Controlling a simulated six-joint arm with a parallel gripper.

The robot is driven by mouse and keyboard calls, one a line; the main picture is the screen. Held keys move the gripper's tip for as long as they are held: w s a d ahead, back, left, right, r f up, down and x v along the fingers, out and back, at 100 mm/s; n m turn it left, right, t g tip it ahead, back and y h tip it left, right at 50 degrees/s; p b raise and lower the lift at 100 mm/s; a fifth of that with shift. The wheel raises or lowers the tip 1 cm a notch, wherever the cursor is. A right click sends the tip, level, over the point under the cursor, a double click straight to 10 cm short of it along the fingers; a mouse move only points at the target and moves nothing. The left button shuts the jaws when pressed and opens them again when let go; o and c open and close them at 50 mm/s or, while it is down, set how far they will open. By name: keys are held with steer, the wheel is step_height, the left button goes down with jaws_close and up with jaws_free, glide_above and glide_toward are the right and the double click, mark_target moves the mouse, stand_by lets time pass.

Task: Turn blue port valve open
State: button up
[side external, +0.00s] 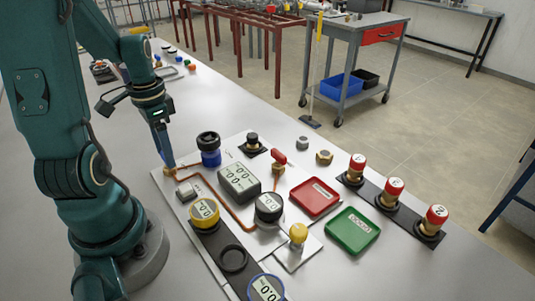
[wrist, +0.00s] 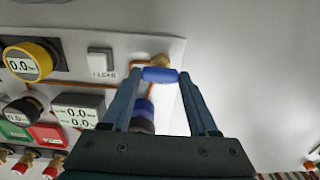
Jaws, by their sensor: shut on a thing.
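The blue port valve has a blue handle (wrist: 160,75) on a brass body (wrist: 161,60), near the edge of the white panel in the wrist view. My gripper (wrist: 161,77) has one finger at each end of the handle and is shut on it. In the side view my gripper (side external: 163,162) reaches down to the panel's far left corner, at the brass fitting (side external: 169,170). There the fingers hide the blue handle.
A black-topped blue cylinder (side external: 209,150) stands close to the right of my gripper. The panel (side external: 226,239) carries a display box (side external: 239,180), a yellow gauge (side external: 204,213) and a red-handled valve (side external: 279,157). Red (side external: 314,197) and green (side external: 352,232) trays lie to the right.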

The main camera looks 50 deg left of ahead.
steer(key=shift+n, duration=0.3)
steer(key=n, duration=0.8)
steer(key=shift+n, duration=0.4)
steer(key=n, duration=0.4)
steer(key=shift+n, duration=2.2)
steer(key=o, duration=1.4)
